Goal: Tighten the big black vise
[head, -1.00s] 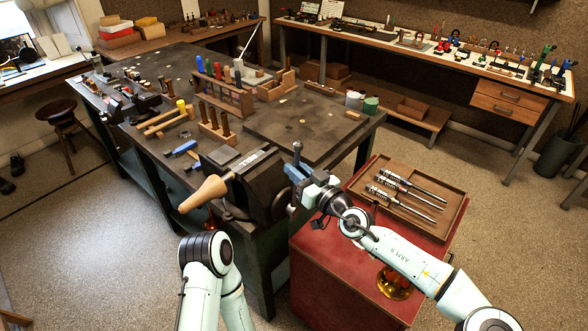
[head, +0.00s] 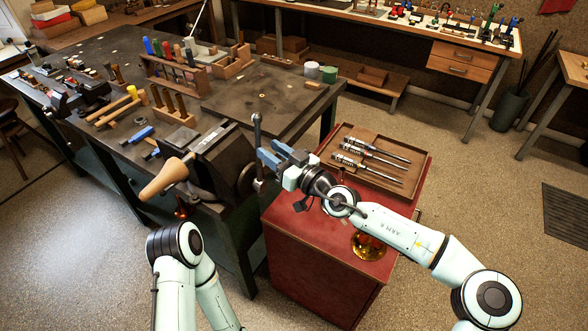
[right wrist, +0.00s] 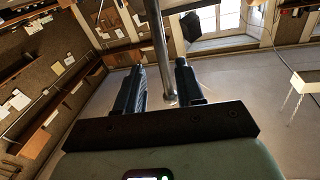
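The big black vise (head: 205,158) is mounted at the near corner of the dark workbench. Its metal handle bar (head: 257,132) stands nearly upright at the screw end on the right. My right gripper (head: 268,157) is at this bar, reaching in from the right. In the right wrist view the bar (right wrist: 160,45) passes between the two dark fingers (right wrist: 158,88), with gaps on both sides, so the gripper is open. A wooden cone (head: 165,177) projects from the vise's left side. My left arm shows at the lower left, but its gripper cannot be seen.
A red cabinet (head: 290,235) stands right of the vise, under my right arm. It carries a wooden tray (head: 422,160) of several tools and an amber round object (head: 369,246). Wooden tool racks (head: 185,82) stand farther back on the bench. The floor at the right is open.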

